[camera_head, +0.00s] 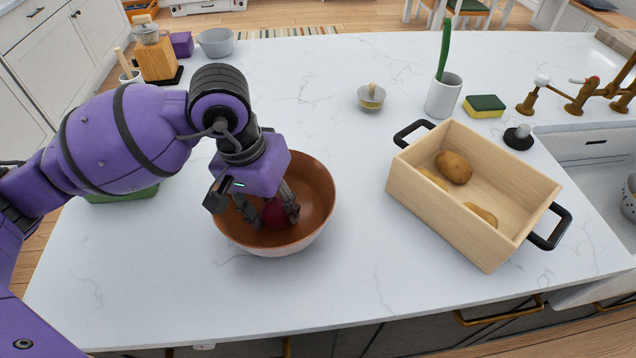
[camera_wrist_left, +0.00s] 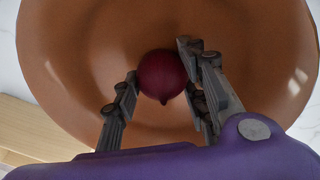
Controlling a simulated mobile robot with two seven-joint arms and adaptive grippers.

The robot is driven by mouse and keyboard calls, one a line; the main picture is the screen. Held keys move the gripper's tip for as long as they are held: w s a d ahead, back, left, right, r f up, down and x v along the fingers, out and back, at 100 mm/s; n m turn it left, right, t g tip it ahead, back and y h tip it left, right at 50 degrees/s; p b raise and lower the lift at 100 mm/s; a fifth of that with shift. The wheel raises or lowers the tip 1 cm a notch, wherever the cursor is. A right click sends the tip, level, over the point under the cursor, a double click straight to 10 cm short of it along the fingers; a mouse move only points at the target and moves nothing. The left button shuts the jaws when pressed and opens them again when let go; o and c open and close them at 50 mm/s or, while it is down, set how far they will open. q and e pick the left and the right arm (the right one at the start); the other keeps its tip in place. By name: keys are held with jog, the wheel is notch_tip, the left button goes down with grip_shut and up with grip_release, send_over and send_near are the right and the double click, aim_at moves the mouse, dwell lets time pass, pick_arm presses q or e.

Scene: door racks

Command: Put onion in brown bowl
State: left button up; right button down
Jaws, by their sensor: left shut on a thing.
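The brown bowl (camera_head: 318,195) stands on the white counter left of the middle, brown inside and pale outside. My left gripper (camera_head: 268,213) reaches down inside it from above, its fingers shut on the red onion (camera_head: 275,214). In the left wrist view the dark red, round onion (camera_wrist_left: 162,75) sits between the two fingertips (camera_wrist_left: 163,82), with the brown bowl's inside (camera_wrist_left: 80,60) all around it. I cannot tell whether the onion touches the bowl's bottom. My right gripper is not in view.
A wooden crate (camera_head: 430,202) with black handles stands to the right, holding several potatoes (camera_head: 454,167). Behind are a white cup (camera_head: 443,95) with a green stalk, a small lidded jar (camera_head: 371,97) and a sponge (camera_head: 484,106). The sink (camera_head: 590,165) is far right. Counter between bowl and crate is clear.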

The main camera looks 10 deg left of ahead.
aim_at(265, 210)
pick_arm(q)
jog(key=shift+f, duration=0.25)
jog(key=o, duration=1.2)
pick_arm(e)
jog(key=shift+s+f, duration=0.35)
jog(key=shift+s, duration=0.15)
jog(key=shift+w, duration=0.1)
pick_arm(q)
jog(key=shift+r, duration=0.4)
jog(key=r, duration=0.3)
jog(key=a+r, duration=0.1)
jog(key=r, duration=0.3)
jog(key=s+a+r, duration=0.1)
jog(key=r, duration=0.3)
jog(key=shift+r, duration=0.25)
